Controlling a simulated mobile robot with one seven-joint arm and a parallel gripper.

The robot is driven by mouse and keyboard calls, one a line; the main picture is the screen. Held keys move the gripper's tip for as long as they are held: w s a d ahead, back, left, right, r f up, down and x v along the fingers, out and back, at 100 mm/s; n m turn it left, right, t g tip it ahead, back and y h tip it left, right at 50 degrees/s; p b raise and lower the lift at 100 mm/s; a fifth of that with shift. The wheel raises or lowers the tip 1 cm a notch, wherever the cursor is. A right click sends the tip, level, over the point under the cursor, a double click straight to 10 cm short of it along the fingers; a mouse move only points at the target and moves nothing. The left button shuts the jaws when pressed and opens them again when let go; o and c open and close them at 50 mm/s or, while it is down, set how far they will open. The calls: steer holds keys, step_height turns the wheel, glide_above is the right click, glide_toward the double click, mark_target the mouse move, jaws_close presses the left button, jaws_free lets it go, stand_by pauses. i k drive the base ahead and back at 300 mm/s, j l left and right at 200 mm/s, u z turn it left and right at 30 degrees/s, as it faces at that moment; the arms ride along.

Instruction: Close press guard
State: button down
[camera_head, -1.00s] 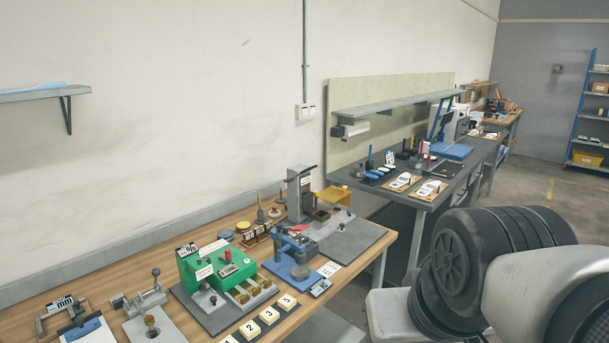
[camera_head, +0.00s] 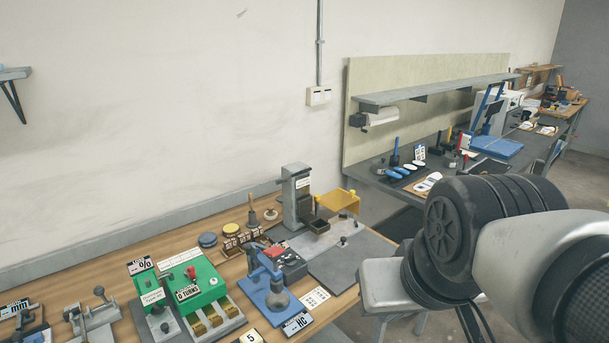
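A small grey upright press (camera_head: 295,196) stands at the back of the near wooden bench. A yellow guard (camera_head: 338,201) sticks out to its right, roughly level, apart from the bench top. A dark box-shaped part (camera_head: 319,226) sits low at the front of the press, left of and below the guard. The guard's hinge is too small to make out. My gripper is not in view; only dark and grey links of my own arm fill the lower right, well apart from the press.
A green device (camera_head: 193,291) and a blue fixture (camera_head: 276,290) stand in front of the press on the wooden bench (camera_head: 129,253). A grey plate (camera_head: 335,264) lies right of them. A second bench with a shelf (camera_head: 430,90) runs behind, right.

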mark_target(337, 199)
steer(key=i+l+u, duration=0.1)
steer(key=i+l, duration=0.15)
steer(key=i+l+u, duration=0.1)
steer(key=l, duration=0.3)
steer(key=i+l, duration=0.3)
steer(key=i+l+u, duration=0.15)
steer(key=l, duration=0.2)
steer(key=i+l+u, duration=0.1)
steer(key=i+l, duration=0.15)
steer(key=l, duration=0.15)
